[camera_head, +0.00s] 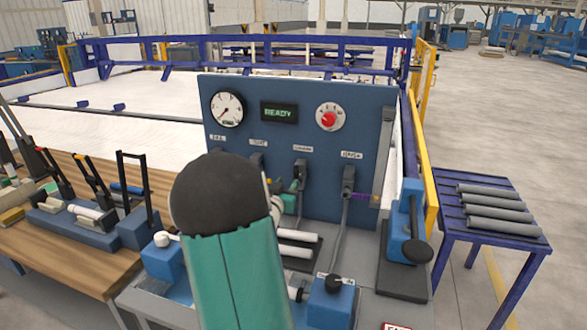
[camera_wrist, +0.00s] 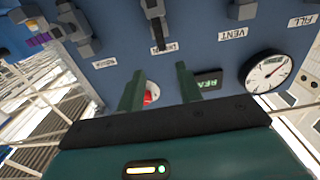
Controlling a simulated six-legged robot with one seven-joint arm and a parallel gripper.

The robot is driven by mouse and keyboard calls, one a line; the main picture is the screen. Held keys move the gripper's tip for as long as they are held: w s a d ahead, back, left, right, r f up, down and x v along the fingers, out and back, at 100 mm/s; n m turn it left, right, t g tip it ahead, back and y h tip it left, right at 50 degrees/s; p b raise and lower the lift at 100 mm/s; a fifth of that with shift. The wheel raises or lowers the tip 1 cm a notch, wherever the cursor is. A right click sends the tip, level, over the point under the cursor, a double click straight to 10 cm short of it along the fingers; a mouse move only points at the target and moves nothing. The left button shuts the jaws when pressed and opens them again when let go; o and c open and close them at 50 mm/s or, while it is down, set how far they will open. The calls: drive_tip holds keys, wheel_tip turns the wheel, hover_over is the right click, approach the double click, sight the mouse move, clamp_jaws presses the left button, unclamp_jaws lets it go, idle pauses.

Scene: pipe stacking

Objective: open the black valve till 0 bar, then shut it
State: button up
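A blue upright panel (camera_head: 260,180) carries a row of dark valve handles. One dark handle (camera_head: 301,170) sits under the third label and another (camera_head: 348,182) under the rightmost label. My gripper (camera_wrist: 160,69) is open and empty, with two green fingers apart in front of the panel. A dark lever (camera_wrist: 155,25) shows beyond the fingertips. My arm hides part of the panel's lower left.
A green READY display (camera_head: 279,112) and a red knob (camera_head: 329,118) are on the panel. Blue clamps (camera_head: 331,303) and pale pipes (camera_head: 296,236) stand before it. A wooden bench (camera_head: 75,240) is left; a blue rack (camera_head: 490,220) with grey pipes is right.

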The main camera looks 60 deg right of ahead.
sight(296, 168)
drive_tip(key=d, duration=0.3)
drive_tip(key=w+d, duration=0.1)
drive_tip(key=d, duration=0.3)
drive_tip(key=w+d, duration=0.1)
drive_tip(key=d, duration=0.3)
drive_tip(key=shift+d, duration=0.25)
drive_tip(key=shift+c, duration=0.3)
clamp_jaws()
